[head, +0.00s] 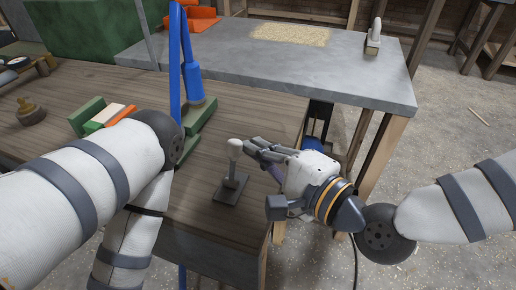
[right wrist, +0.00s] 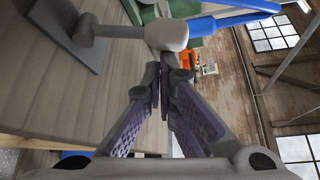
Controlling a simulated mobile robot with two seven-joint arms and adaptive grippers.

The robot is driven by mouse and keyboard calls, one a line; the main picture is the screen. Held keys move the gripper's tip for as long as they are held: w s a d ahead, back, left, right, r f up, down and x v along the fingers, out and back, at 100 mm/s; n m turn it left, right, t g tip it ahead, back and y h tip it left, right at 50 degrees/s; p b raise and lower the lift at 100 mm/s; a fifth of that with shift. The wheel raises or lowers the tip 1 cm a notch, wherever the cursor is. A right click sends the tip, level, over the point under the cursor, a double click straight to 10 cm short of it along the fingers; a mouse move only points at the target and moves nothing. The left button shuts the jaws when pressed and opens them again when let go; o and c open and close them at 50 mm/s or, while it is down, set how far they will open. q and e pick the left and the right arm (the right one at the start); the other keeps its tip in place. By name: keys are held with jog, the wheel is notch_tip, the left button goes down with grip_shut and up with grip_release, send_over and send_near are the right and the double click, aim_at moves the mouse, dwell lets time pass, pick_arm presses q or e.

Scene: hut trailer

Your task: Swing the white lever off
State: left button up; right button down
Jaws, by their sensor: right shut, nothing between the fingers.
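The white lever (head: 234,150) has a pale rounded knob on a thin grey stem and stands roughly upright on a dark base plate (head: 231,189) on the brown wooden table. My right gripper (head: 252,145) is just right of the knob, its fingers pointing at it. In the right wrist view the knob (right wrist: 166,33) lies just beyond the fingertips (right wrist: 164,75), which are together with nothing between them. I cannot tell whether they touch the knob. My left arm crosses the left side of the head view; its gripper is not seen.
A blue lamp-like post (head: 192,80) on a green base stands behind the lever. Green, white and orange blocks (head: 102,115) lie left on the table. A grey-topped bench (head: 290,70) stands behind, with a brush (head: 374,40) at its right. The table around the lever's base is clear.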

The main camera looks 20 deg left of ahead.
aim_at(239, 150)
jog(key=shift+s+r+n+t+y, duration=0.3)
jog(key=shift+s+n+t+y, duration=0.3)
jog(key=shift+n, duration=0.4)
jog(key=s+n+y, duration=0.1)
jog(key=n, duration=0.1)
jog(key=s+n+y+b, duration=0.1)
jog(key=n, duration=0.1)
jog(key=shift+s+r+t, duration=0.25)
jog(key=shift+r+t, duration=0.15)
pick_arm(q)
jog(key=shift+s+f, duration=0.45)
jog(key=shift+f, duration=0.1)
pick_arm(e)
jog(key=shift+s+r+n, duration=0.1)
jog(key=shift+s+n, duration=0.2)
jog(key=shift+s, duration=0.15)
jog(key=shift+a, duration=0.1)
